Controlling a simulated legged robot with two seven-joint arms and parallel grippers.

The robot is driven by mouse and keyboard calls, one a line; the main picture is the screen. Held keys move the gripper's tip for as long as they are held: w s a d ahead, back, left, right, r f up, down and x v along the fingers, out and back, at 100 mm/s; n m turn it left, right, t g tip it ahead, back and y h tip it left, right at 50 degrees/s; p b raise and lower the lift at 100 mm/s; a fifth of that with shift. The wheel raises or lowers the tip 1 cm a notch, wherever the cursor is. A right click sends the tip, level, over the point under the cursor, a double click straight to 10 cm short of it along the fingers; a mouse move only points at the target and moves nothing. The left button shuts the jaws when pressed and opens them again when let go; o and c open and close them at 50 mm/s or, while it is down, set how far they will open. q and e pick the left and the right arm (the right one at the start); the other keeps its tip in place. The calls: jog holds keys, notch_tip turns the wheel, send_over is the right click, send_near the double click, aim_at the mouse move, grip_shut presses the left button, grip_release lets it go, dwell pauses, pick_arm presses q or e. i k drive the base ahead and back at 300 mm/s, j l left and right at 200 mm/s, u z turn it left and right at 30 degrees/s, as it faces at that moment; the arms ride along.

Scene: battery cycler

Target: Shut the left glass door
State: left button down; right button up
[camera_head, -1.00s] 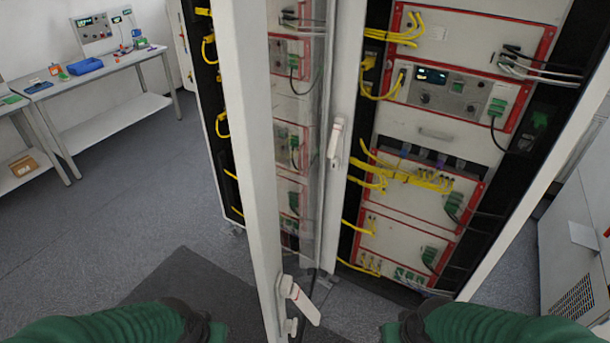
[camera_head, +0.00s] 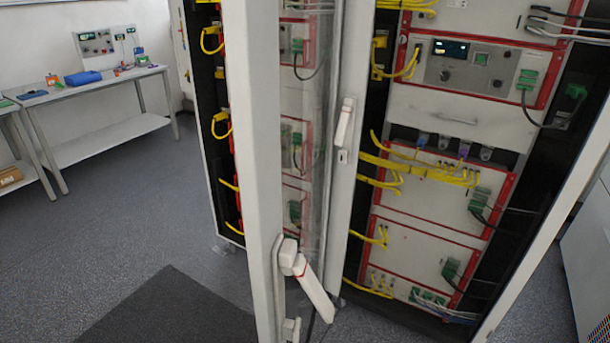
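A glass door stands open towards me in the middle of the view. Its near white frame post (camera_head: 251,160) runs top to bottom, with a white and red lever handle (camera_head: 308,280) low on it, tilted out to the right. Cabinet equipment shows through the clear glass (camera_head: 300,110) behind the post. A second white post (camera_head: 345,150) with its own handle (camera_head: 344,123) stands just right of the glass; I cannot tell which door it belongs to. Neither of my grippers is in view.
An open rack (camera_head: 450,130) with red-edged units and yellow cables fills the right. Another rack (camera_head: 222,120) stands behind the door's left. A workbench (camera_head: 95,83) is at the back left. The grey floor (camera_head: 120,235) left of the door is clear, with a dark mat (camera_head: 165,310) in front.

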aim_at(250, 28)
jog(key=k+l+z, duration=0.2)
jog(key=k+z, duration=0.2)
jog(key=k+l+z, duration=0.45)
jog(key=j, duration=0.05)
